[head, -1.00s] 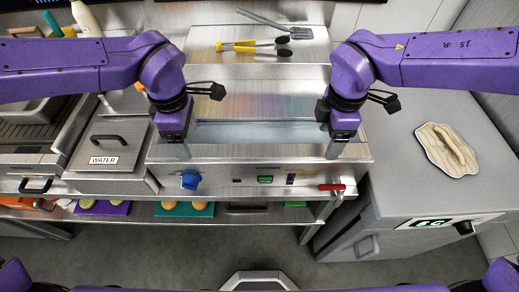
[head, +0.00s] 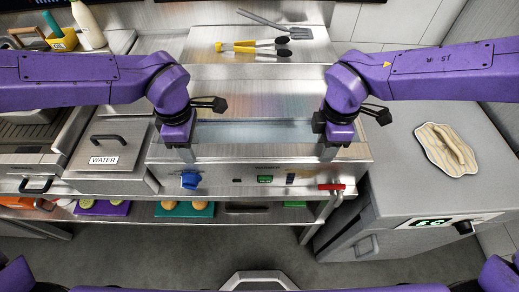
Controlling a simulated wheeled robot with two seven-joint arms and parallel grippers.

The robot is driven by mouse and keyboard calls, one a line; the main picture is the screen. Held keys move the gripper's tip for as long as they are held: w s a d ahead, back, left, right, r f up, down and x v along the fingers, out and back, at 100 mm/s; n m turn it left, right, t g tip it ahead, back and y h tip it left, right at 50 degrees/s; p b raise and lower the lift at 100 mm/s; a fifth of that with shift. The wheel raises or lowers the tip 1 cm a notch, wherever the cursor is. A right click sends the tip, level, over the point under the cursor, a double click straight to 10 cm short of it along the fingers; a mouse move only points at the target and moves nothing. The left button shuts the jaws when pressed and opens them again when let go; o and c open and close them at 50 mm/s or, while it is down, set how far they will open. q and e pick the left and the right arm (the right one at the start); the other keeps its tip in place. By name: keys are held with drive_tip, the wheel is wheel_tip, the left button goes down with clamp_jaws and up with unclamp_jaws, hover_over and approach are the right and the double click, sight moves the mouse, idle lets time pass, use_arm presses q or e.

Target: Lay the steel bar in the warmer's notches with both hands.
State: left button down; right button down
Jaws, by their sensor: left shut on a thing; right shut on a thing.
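The steel warmer (head: 215,175) stands in the middle of the head view, with a long open well (head: 255,132) in its top. My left gripper (head: 186,153) is shut at the well's front left corner. My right gripper (head: 328,152) is shut at its front right corner. Both point down, level with each other, at the warmer's front rim. The steel bar between them blends with the shiny steel, and I cannot make out its outline. The notches are also not clear, so I cannot tell whether the bar touches them.
Yellow-handled tongs (head: 252,48) and a spatula (head: 275,24) lie on the shelf behind. A lidded WATER container (head: 110,165) stands at left. A red handle (head: 331,187) juts from the warmer's front.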

use_arm(q)
drive_tip(key=shift+r, duration=0.1)
use_arm(e)
drive_tip(key=shift+r, duration=0.1)
